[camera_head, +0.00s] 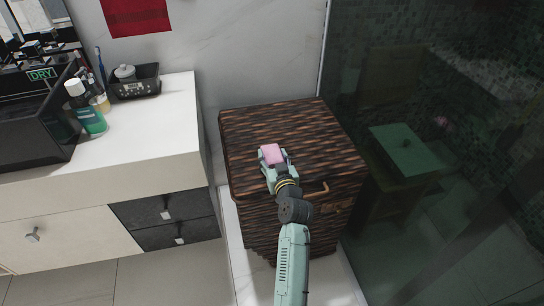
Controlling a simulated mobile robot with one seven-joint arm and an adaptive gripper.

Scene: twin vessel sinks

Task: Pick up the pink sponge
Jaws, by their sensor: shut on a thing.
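The pink sponge (271,153) is a small pink block over the top of a dark brown woven hamper (310,125). My gripper (273,160) reaches in from the front of the hamper and is shut on the sponge, with a finger on each side of it. I cannot tell whether the sponge touches the lid or is a little above it.
A white counter (160,120) stands at the left with a black vessel sink (35,125), a green bottle (88,112) and a black tray (133,84). A dark glass panel (430,120) stands at the right. The rest of the hamper top is clear.

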